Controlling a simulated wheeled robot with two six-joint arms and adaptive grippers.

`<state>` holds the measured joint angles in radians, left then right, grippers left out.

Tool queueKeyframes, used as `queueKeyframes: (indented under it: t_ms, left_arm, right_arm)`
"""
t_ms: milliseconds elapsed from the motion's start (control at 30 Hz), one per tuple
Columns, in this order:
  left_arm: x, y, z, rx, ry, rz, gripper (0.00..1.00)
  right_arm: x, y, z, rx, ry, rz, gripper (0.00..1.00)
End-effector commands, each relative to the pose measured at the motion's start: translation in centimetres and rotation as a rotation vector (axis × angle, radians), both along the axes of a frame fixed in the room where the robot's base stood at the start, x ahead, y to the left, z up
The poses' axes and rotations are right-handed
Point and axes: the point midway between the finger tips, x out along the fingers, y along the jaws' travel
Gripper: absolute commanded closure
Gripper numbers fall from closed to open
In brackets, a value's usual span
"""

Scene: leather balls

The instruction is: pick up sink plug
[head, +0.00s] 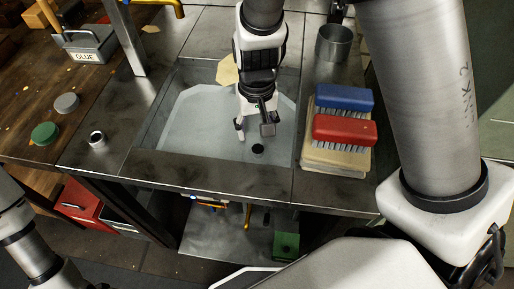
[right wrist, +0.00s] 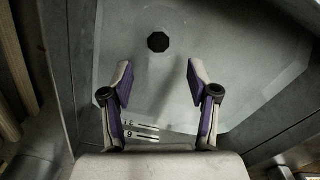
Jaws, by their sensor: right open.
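The sink plug (head: 258,149) shows as a small black disc on the pale floor of the sink, near its front edge. It also shows in the right wrist view (right wrist: 158,41) as a dark, many-sided disc, beyond the fingertips. Whether it stands up from the sink floor is too small to tell. My right gripper (head: 254,128) hangs down into the sink just behind the plug. Its fingers (right wrist: 160,76) are spread apart with nothing between them, and it does not touch the plug. My left gripper is out of view; only part of that arm shows at lower left.
The metal sink rim (head: 215,167) surrounds the basin. On the right stand a blue brush (head: 345,97), a red brush (head: 345,128) and a metal cup (head: 333,43). A small metal ring-shaped piece (head: 97,139) sits on the left counter. The basin's left part is clear.

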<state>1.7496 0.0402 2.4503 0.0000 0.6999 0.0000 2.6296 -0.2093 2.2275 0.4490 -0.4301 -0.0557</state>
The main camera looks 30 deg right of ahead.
Motion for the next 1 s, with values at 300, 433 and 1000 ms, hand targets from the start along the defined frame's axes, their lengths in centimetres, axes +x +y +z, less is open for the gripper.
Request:
queueKeyframes:
  t_ms: [300,433,1000]
  left_arm:
    - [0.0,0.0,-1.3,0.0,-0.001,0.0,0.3]
    - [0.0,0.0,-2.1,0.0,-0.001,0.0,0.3]
    - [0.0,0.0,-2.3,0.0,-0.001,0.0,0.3]
  right_arm:
    - [-0.2,0.0,-4.2,0.0,0.004,-0.001,0.4]
    - [-0.3,-0.1,-6.8,0.0,0.004,-0.001,0.4]
    - [-0.2,-0.1,-7.9,-0.002,0.001,0.0,1.0]
